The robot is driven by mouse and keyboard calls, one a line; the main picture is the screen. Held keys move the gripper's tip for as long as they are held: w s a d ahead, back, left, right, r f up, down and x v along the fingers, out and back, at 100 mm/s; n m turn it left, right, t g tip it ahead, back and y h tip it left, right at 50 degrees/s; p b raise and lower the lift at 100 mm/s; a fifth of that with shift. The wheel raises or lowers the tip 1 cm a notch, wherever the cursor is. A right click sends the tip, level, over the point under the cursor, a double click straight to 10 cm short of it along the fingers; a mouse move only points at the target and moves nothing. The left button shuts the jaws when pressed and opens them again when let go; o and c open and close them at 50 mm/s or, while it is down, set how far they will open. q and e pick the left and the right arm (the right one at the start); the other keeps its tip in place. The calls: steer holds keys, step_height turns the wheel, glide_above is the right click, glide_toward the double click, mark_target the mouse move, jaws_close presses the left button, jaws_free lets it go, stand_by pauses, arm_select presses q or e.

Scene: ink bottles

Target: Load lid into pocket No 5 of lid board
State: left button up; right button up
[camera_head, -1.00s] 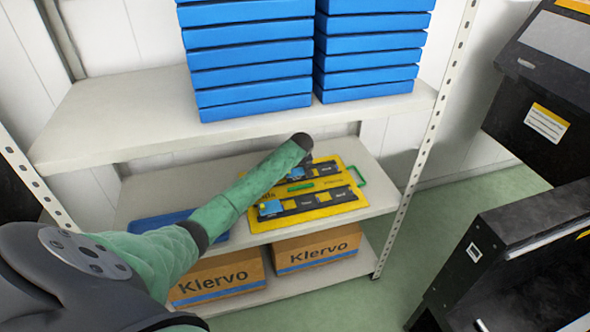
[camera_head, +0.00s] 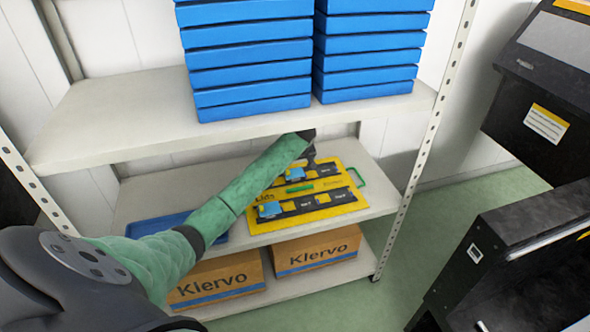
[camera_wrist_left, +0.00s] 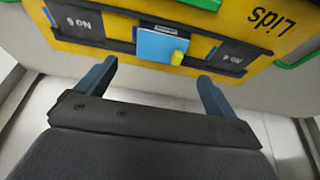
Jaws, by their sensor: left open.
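The yellow lid board (camera_head: 333,184) lies on the middle shelf, with two dark strips of pockets. In the left wrist view the board (camera_wrist_left: 225,22) appears upside down, with labels No 6 and No 4. Between these labels, in the spot of pocket No 5, sits a blue lid (camera_wrist_left: 155,45) with a yellow knob (camera_wrist_left: 177,57). My left gripper (camera_wrist_left: 156,73) is open and empty, its fingers apart, just short of the lid. In the head view my left gripper (camera_head: 312,163) is small and dark above the board's back strip. My right gripper is not in view.
Another blue lid (camera_head: 269,210) sits on the front strip. The upper shelf (camera_head: 150,125) is close above my left arm and carries stacked blue boxes (camera_head: 250,78). A blue tray (camera_head: 160,225) lies left of the board. A perforated post (camera_head: 425,140) stands at the right.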

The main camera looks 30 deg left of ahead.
arm_select(q)
steer(key=v, duration=0.4)
steer(key=shift+s+d+r, duration=0.1)
steer(key=shift+r, duration=0.25)
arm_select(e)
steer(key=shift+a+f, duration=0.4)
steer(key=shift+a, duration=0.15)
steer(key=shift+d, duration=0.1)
